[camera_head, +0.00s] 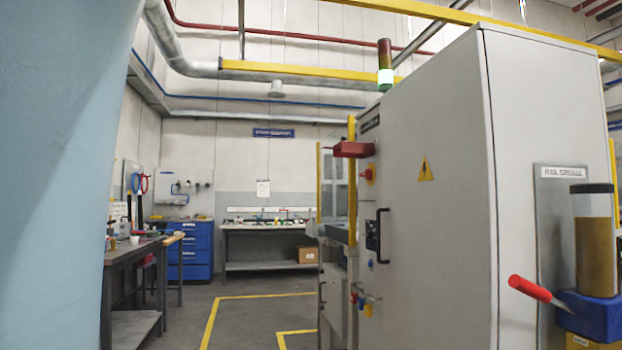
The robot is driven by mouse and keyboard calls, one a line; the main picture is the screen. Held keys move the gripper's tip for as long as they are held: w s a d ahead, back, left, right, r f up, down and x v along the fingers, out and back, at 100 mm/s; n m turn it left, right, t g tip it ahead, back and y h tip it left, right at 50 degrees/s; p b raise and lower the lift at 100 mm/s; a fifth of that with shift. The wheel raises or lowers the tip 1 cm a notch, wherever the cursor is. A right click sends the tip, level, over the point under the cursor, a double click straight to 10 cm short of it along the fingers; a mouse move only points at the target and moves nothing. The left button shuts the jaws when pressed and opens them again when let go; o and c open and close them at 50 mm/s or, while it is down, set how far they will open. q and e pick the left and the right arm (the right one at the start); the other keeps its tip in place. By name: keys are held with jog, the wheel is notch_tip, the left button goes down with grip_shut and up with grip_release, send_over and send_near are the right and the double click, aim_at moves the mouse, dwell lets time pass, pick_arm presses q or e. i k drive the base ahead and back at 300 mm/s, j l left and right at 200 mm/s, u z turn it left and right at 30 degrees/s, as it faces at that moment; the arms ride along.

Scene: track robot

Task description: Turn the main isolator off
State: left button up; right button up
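A tall grey cabinet (435,130) stands at the centre right, with a yellow warning triangle (426,170) on its side. On its left face, seen at a steep angle, is a small red knob on a yellow plate (369,174), which looks like an isolator switch. Its turn position is too small to tell. A red box-like part (352,149) sits just above it. A black handle (380,237) is lower on the same face, with several small coloured items, perhaps padlocks, hanging below. Neither of my grippers is in view.
A large smooth blue-grey surface (60,200) fills the left edge, very close. A workbench (135,250) and blue drawer cabinet (190,245) stand left. A red-handled tool and blue-based dispenser (592,315) stick out right. Floor with yellow lines (245,300) is clear in the middle.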

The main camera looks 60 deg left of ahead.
aim_at(368, 174)
jog(key=u, duration=1.55)
jog(key=i+j, duration=0.25)
jog(key=j, duration=0.1)
